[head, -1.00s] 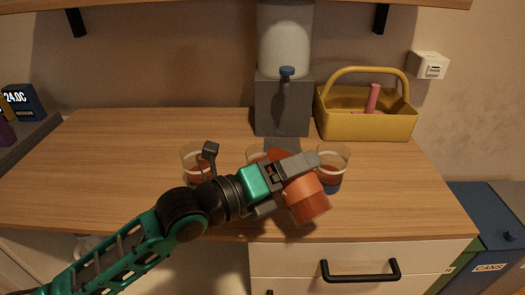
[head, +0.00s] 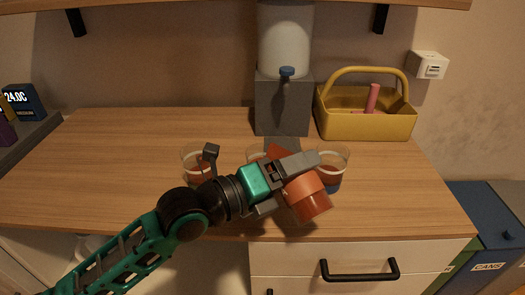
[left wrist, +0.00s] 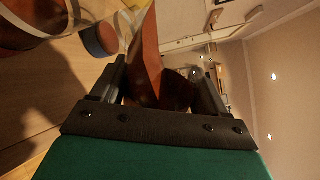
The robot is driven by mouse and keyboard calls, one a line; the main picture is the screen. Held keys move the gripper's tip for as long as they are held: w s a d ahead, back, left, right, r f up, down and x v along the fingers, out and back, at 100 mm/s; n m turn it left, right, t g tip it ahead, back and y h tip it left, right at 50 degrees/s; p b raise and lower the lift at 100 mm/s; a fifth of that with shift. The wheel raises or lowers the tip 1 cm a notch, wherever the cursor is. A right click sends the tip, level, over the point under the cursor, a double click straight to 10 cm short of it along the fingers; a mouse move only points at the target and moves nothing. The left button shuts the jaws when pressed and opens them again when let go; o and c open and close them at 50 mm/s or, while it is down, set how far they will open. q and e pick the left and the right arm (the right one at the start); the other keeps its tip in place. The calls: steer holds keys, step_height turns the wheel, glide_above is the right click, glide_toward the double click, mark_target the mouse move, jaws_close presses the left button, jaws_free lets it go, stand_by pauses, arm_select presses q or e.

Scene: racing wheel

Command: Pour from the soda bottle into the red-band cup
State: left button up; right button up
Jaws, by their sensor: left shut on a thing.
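My left gripper (head: 296,178) is shut on an orange-brown bottle (head: 312,204), which also shows between the fingers in the left wrist view (left wrist: 150,55). The bottle is tilted in front of the cups, its thick end to the lower right. I cannot tell where its mouth is, and no stream shows. A clear cup with a pale ring and reddish contents (head: 192,170) stands on the left. A middle cup (head: 254,153) is mostly hidden by the gripper. A right cup (head: 335,160) has reddish contents and a blue lower band. No red band can be made out with certainty.
A grey stand with a white dispenser (head: 284,45) and blue-topped tap (head: 287,73) is behind the cups. A yellow caddy (head: 365,125) holds a pink item. The wooden counter (head: 110,150) is clear on the left. A black-handled drawer (head: 360,268) is below.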

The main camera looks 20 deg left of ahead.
arm_select(q)
steer(key=shift+s+d+f+n, duration=0.15)
steer(key=shift+s+d+n, duration=0.05)
steer(key=shift+n, duration=0.7)
stand_by(1.8)
steer(key=shift+s+d+n+g+p, duration=0.2)
steer(key=shift+n+g+p, duration=0.1)
steer(key=shift+n+p, duration=0.5)
stand_by(1.7)
steer(key=shift+r, duration=0.35)
stand_by(0.6)
steer(key=shift+w+a+f+m+b, duration=0.2)
steer(key=shift+f+m+b, duration=0.5)
steer(key=shift+b, duration=0.25)
steer(key=shift+w+a+r+m, duration=0.15)
steer(key=shift+r+m, duration=0.3)
steer(key=shift+m, duration=0.25)
steer(key=shift+r+m, duration=0.15)
steer(key=shift+m, duration=0.15)
